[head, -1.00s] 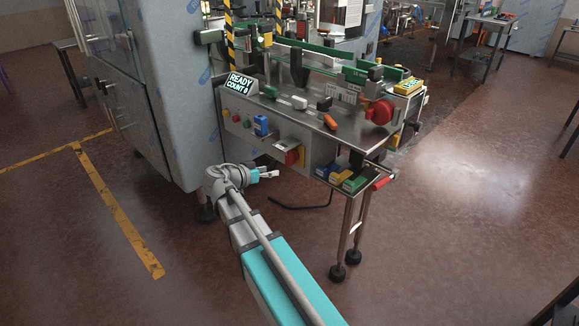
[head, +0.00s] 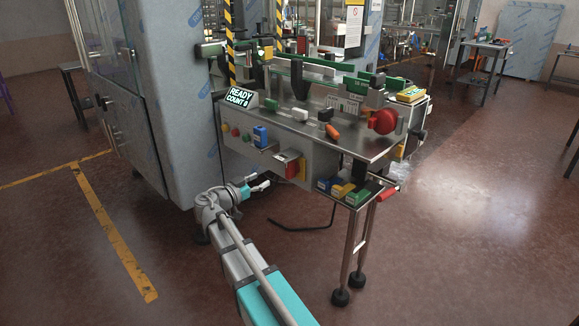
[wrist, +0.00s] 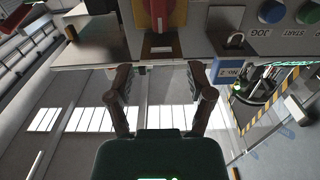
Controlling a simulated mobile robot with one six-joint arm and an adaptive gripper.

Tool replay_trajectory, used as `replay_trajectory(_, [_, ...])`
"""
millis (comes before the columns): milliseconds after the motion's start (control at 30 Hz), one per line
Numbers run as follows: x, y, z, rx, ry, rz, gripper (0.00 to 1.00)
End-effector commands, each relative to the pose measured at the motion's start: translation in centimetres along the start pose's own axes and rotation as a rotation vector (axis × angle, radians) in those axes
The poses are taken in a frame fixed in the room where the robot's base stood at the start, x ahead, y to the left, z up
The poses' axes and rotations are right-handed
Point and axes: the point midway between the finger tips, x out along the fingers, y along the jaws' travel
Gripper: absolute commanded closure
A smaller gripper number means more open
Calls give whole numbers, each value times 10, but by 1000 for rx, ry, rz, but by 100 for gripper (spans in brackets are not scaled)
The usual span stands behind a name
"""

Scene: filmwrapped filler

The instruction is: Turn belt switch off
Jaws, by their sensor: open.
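A red rotary switch on a yellow plate (head: 292,168) is on a grey box at the front of the filler's side panel. In the wrist view, the red switch handle (wrist: 158,10) is at the top middle, partly cut off by the frame edge. My gripper (head: 261,184) is below and left of the switch in the head view, apart from it. In the wrist view, my gripper (wrist: 160,78) has its two dark fingers spread with nothing between them, pointing up toward the switch.
A blue-tagged padlock (wrist: 232,62) hangs beside the switch, near blue and green buttons (wrist: 271,11). Coloured bins (head: 342,189) and a table leg (head: 352,245) are to the right. Floor at left is free.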

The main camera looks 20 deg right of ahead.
Motion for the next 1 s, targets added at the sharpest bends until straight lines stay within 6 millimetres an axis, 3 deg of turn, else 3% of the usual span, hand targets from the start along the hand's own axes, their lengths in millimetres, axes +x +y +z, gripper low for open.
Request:
replay_trajectory(367, [24,0,0,-1,-1,2,31])
replay_trajectory(1000, [114,-1,0,-1,-1,2,31])
